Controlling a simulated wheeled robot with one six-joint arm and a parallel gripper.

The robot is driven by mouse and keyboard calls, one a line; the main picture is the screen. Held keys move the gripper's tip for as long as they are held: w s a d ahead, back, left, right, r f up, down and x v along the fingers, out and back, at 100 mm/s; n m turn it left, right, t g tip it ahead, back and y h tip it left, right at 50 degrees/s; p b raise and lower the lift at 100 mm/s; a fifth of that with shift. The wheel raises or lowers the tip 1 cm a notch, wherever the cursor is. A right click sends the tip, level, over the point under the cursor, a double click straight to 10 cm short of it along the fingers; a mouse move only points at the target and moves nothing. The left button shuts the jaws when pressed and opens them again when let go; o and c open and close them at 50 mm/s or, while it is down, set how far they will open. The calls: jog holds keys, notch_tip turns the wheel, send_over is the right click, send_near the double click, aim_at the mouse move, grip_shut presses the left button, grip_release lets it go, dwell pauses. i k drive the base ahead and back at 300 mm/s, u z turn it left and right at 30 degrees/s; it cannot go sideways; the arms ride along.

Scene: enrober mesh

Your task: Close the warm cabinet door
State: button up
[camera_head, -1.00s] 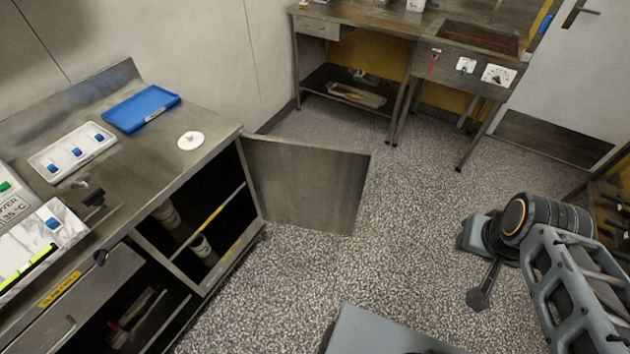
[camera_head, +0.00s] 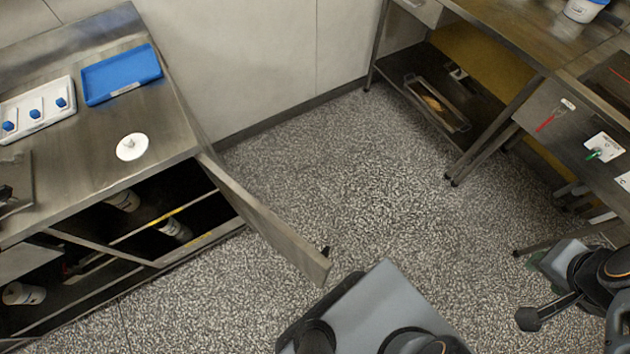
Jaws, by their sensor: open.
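The warm cabinet door (camera_head: 265,224) is a grey metal panel. It stands open, swung out from the right end of the steel cabinet (camera_head: 172,262). It is seen mostly from above, with its free end towards the lower middle of the picture. A small dark handle (camera_head: 326,251) shows at its free end, on the right side. The open cabinet shows dark shelves with white containers (camera_head: 174,230). My gripper (camera_head: 538,296) is at the lower right, well apart from the door. It is open and holds nothing that I can see.
A blue tray (camera_head: 121,76), a white tray with blue knobs (camera_head: 36,110) and a white disc (camera_head: 131,147) are on the cabinet top. A steel table (camera_head: 500,36) stands at the upper right. The speckled floor (camera_head: 350,170) between is clear.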

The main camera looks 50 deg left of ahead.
aim_at(315, 265)
jog(key=i, duration=1.35)
jog(key=u, duration=4.2)
jog(key=k, duration=0.6)
jog(key=z, duration=0.5)
jog(key=i, duration=0.35)
jog(key=u, duration=1.2)
